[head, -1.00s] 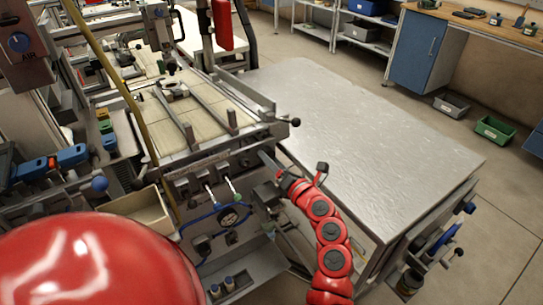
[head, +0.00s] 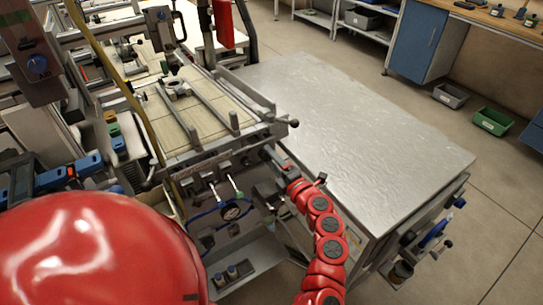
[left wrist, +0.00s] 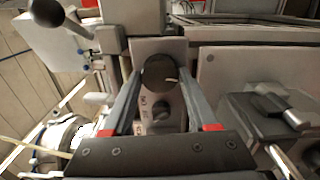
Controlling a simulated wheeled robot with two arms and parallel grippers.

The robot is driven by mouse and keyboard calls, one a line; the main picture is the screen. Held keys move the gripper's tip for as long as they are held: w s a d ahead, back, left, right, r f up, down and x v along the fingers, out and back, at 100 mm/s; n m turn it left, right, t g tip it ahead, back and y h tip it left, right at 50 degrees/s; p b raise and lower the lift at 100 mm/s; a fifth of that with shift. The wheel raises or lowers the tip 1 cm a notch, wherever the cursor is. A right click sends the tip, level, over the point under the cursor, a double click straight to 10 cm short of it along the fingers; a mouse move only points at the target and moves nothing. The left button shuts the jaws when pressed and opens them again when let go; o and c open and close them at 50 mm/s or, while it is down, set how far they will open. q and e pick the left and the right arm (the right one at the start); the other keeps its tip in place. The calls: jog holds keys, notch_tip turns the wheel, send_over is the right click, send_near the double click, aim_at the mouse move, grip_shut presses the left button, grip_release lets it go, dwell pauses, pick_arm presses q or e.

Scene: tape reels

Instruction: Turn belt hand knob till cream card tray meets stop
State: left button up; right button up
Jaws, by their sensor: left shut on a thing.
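My left gripper (head: 268,153), on the red jointed arm, reaches the front right corner of the machine below its bed. In the left wrist view its two grey fingers (left wrist: 159,78) are shut on a dark round hand knob (left wrist: 160,70), one finger at each side. The knob is in front of a grey plate; in the head view the gripper hides it. Pale cream panels (head: 205,112) lie on the machine bed between metal rails. I cannot tell which part is the card tray or where its stop is. My right gripper is not in view.
A bare metal table (head: 360,120) stands right of the machine. A black ball-ended lever (head: 294,122) sticks out just above my gripper. A gauge (head: 231,211) with blue hoses is on the machine front. A large red dome (head: 95,250) blocks the lower left.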

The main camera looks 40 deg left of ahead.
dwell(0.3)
pick_arm(q)
jog(key=o, duration=1.4)
jog(key=shift+b+v, duration=1)
jog(key=shift+v, duration=7.7)
jog(key=shift+w, duration=0.1)
